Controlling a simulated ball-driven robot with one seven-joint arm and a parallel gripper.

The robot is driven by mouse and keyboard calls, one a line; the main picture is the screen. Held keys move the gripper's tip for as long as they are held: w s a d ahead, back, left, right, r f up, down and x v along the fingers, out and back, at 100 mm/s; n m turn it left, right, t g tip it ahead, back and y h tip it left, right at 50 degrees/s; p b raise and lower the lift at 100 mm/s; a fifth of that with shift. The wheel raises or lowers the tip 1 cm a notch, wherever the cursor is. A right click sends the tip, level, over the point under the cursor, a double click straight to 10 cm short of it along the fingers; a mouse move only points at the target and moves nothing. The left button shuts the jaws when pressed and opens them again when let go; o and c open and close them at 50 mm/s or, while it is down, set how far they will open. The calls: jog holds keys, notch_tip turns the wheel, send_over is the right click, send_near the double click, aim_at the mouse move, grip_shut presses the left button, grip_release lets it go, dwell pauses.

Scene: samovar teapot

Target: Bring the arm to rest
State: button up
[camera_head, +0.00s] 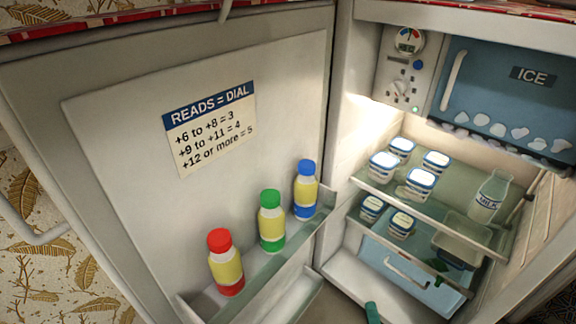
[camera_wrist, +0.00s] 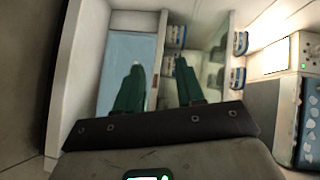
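My gripper (camera_wrist: 159,66) shows in the wrist view, its two dark green fingers spread apart with nothing held between them. It points into the open fridge, in front of the blue drawer (camera_wrist: 122,48) and the lower shelf. In the head view most of the arm is out of sight. A small green piece (camera_head: 372,313) at the bottom edge and dark green bits (camera_head: 438,266) by the lower shelf are too small to tell for sure.
The open fridge door (camera_head: 120,150) fills the left, with red (camera_head: 226,262), green (camera_head: 271,220) and blue (camera_head: 305,188) capped bottles in its rack. White tubs (camera_head: 420,184) and a milk bottle (camera_head: 490,196) stand on shelves. The ice compartment (camera_head: 500,85) and dial panel (camera_head: 402,68) are above.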

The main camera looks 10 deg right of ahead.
jog(key=s+a+r+n+g+y, duration=0.3)
jog(key=s+a+n+g+y, duration=0.4)
jog(key=n, duration=0.5)
jog(key=s+d+r+n+g+h, duration=0.2)
jog(key=s+d+g, duration=0.2)
jog(key=s, duration=0.5)
jog(key=s+d+r+n+g+h, duration=0.2)
jog(key=s+d+r+n+g, duration=0.15)
jog(key=s, duration=0.55)
notch_tip(320, 180, up, 34)
jog(key=p, duration=3.5)
jog(key=shift+s+d+m+g, duration=0.15)
jog(key=shift+d+m+g, duration=0.05)
jog(key=shift+m+g, duration=0.15)
jog(key=shift+c, duration=0.8)
